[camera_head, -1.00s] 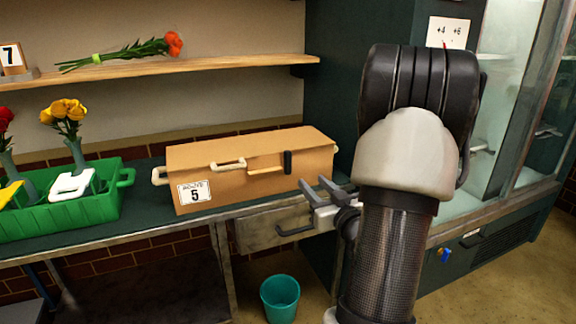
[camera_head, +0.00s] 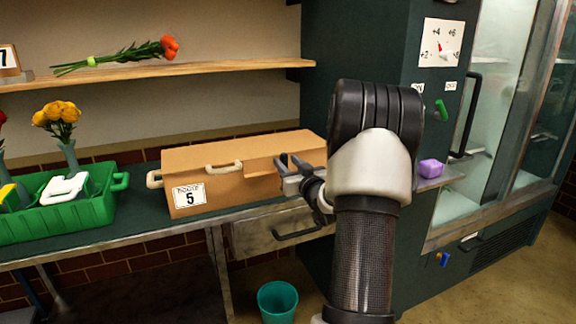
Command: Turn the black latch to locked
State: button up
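The tan box (camera_head: 228,184) labelled 5 stands on the counter, lid down, with a pale handle (camera_head: 223,167) on its front. My gripper (camera_head: 290,167) is at the right part of the box front, where the black latch is. Its two fingers look apart. The latch cannot be told apart from the dark fingers in front of it, so its angle and any contact are unclear.
A drawer with a dark handle (camera_head: 297,235) is below the counter. A green crate (camera_head: 60,219) with vases stands left of the box. A teal bin (camera_head: 278,301) is on the floor.

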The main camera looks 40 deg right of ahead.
grip_shut()
jog(key=shift+n, duration=0.4)
jog(key=n, duration=0.2)
jog(key=a+n, duration=0.1)
jog(key=n, duration=0.1)
jog(key=shift+w+f, duration=0.1)
jog(key=shift+f, duration=0.05)
jog(key=shift+a+f+n, duration=0.1)
jog(key=shift+n, duration=0.9)
jog(key=shift+a+f+n, duration=0.1)
jog(key=shift+n, duration=0.9)
